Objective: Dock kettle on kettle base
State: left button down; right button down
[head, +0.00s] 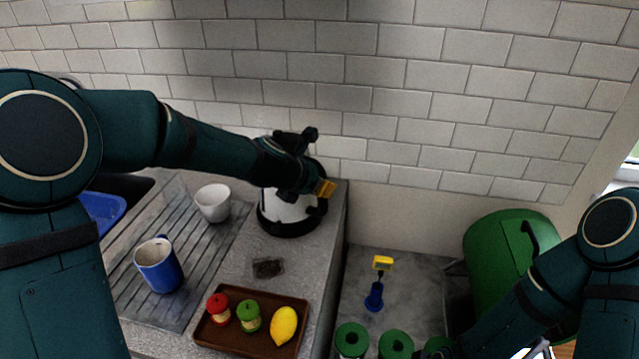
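The kettle (284,207) is white with black parts and stands upright at the back right of the counter. A black disc, seemingly the kettle base (290,229), shows at its foot; I cannot tell whether the kettle is fully seated on it. My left gripper (322,187) is at the kettle's upper right side, with a yellow-orange fingertip showing. The gripper and forearm hide the kettle's top and handle, so its grip is unclear. My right arm is at the lower right, away from the kettle; its gripper is not clearly visible at the bottom edge.
A white cup (213,203) and blue mug (158,266) stand on the drainer. A small dark item (268,267) lies before the kettle. A green bin (490,250) stands right, beyond the counter edge.

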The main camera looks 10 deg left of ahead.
pick_arm(q)
jog(key=shift+f+b, duration=0.35)
jog(key=c, duration=1.3)
grip_release()
jog(key=shift+f, duration=0.1)
jog(key=shift+p+v, duration=2.7)
jog(key=shift+v, duration=2.85)
